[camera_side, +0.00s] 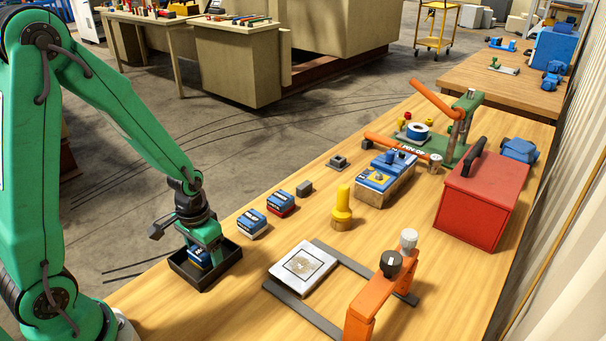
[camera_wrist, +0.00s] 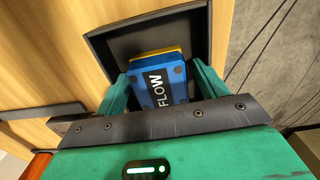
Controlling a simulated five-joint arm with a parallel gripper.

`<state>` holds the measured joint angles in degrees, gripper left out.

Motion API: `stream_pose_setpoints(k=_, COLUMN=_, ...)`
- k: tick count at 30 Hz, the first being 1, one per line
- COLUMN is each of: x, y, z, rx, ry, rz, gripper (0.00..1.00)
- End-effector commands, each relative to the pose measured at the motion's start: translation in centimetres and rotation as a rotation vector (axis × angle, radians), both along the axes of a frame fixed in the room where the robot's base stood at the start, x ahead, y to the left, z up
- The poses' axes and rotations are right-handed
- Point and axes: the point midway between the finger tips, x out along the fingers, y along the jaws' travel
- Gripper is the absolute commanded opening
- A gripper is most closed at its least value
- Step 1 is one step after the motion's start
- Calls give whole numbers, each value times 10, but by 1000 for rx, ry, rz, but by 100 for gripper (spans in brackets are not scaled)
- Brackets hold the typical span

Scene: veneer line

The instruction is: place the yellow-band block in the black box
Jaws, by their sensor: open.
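The yellow-band block (camera_wrist: 160,82) is blue with a dark FLOW label. A strip of its yellow band shows along its far edge in the wrist view. It sits inside the black box (camera_wrist: 118,42), a low open tray. In the side view the block (camera_side: 196,256) is partly hidden by my gripper, and the black box (camera_side: 208,283) stands at the table's left edge. My gripper (camera_wrist: 160,76) is open, with one finger on each side of the block. It reaches down into the box in the side view (camera_side: 206,248). I cannot tell whether the fingers touch the block.
Two blue blocks, one with a pale band (camera_side: 252,224) and one with a red band (camera_side: 281,204), stand right of the box. A grey block (camera_side: 304,188), yellow knob (camera_side: 342,210), white plate (camera_side: 303,268), orange clamp (camera_side: 368,300) and red toolbox (camera_side: 480,195) lie farther right.

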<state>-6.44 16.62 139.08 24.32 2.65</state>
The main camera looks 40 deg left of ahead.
Motion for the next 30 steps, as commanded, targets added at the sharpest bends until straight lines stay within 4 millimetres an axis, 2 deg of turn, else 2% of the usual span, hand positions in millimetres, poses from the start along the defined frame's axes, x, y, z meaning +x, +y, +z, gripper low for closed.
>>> stream_pose_setpoints(k=11, x=1, y=0, z=16, rx=0, ry=-4, rz=0, gripper=72)
stream_pose_setpoints(k=30, x=1, y=0, z=94, rx=0, ry=-6, rz=0, gripper=72)
